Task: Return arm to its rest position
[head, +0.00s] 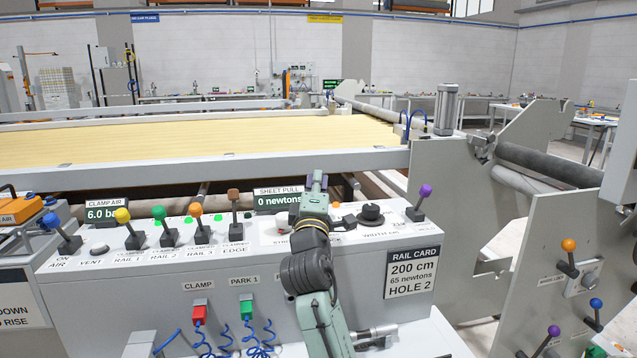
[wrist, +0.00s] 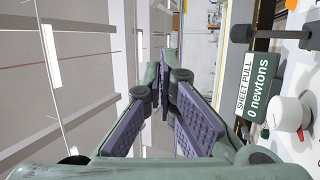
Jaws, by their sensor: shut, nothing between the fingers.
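My gripper (head: 317,182) is at the end of my green-grey arm, above the middle of the control console (head: 130,285) in the head view. It points away toward the gantry. In the wrist view my gripper (wrist: 165,85) shows two purple-padded fingers with their tips together and nothing between them. My arm hides part of the console's labels and a socket in the front. The "SHEET PULL 0 newtons" display (head: 279,198) is just left of my gripper, and it also shows at the right of the wrist view (wrist: 256,100).
Coloured levers, such as the yellow one (head: 124,216) and the purple one (head: 425,191), stand up from the console top. A black knob (head: 371,212) is right of my arm. The yellow sheet (head: 200,138) lies behind a grey rail.

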